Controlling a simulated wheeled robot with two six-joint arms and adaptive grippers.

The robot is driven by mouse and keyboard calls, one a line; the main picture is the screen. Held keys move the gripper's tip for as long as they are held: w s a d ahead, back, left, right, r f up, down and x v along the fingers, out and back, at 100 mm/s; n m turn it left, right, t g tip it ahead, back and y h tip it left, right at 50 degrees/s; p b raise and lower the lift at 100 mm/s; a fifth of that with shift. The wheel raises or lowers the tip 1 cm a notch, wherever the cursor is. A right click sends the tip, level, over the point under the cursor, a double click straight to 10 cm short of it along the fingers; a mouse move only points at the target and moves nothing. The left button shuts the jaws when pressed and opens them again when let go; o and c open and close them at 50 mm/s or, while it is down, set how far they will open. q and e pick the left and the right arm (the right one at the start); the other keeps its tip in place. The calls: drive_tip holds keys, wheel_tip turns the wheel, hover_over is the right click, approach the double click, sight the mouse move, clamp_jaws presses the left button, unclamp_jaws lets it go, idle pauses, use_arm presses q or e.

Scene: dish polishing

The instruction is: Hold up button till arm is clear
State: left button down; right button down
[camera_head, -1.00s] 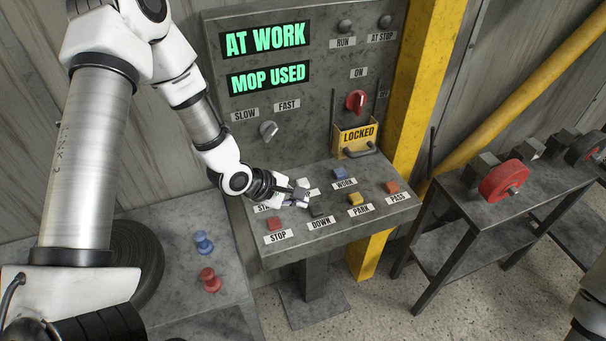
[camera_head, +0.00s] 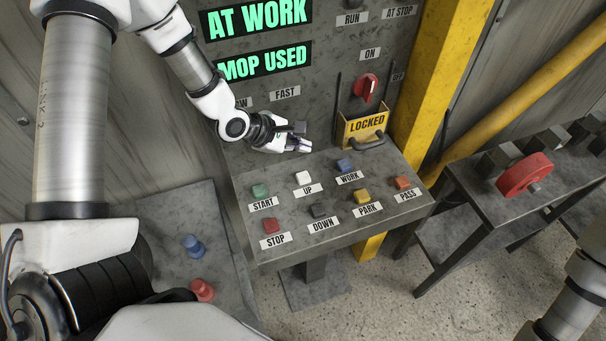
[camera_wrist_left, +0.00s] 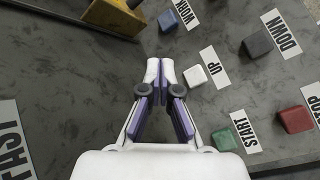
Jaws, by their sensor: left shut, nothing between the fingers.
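The white UP button (camera_head: 303,178) sits in the back row of the sloped control desk (camera_head: 330,235), between the green START button (camera_head: 260,190) and the blue WORK button (camera_head: 345,166). My left gripper (camera_head: 304,146) is shut and empty, raised above and behind the UP button and apart from it. In the left wrist view the closed fingertips (camera_wrist_left: 159,64) appear beside the UP button (camera_wrist_left: 195,76), with its UP label next to it. A part of my right arm shows at the lower right, but its gripper does not.
The front row holds the red STOP (camera_head: 271,226), black DOWN (camera_head: 319,210), yellow PARK (camera_head: 362,196) and orange PASS (camera_head: 402,182) buttons. Displays read AT WORK (camera_head: 257,17) and MOP USED (camera_head: 264,62). A yellow LOCKED guard (camera_head: 366,125) stands right of my left gripper.

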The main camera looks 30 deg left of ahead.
use_arm(q)
drive_tip(key=b, duration=0.6)
hover_over(301, 177)
wheel_tip(301, 177, down, 7)
drive_tip(key=shift+f, duration=0.1)
drive_tip(key=shift+f+b, duration=0.5)
drive_tip(key=shift+f, duration=0.05)
drive_tip(key=shift+f, duration=0.1)
idle(0.3)
drive_tip(key=shift+f, duration=0.35)
drive_tip(key=shift+f+b, duration=0.5)
drive_tip(key=shift+b, duration=0.05)
idle(0.6)
drive_tip(key=shift+r, duration=0.15)
idle(3.6)
drive_tip(key=shift+r+p, duration=0.85)
drive_tip(key=shift+p, duration=0.05)
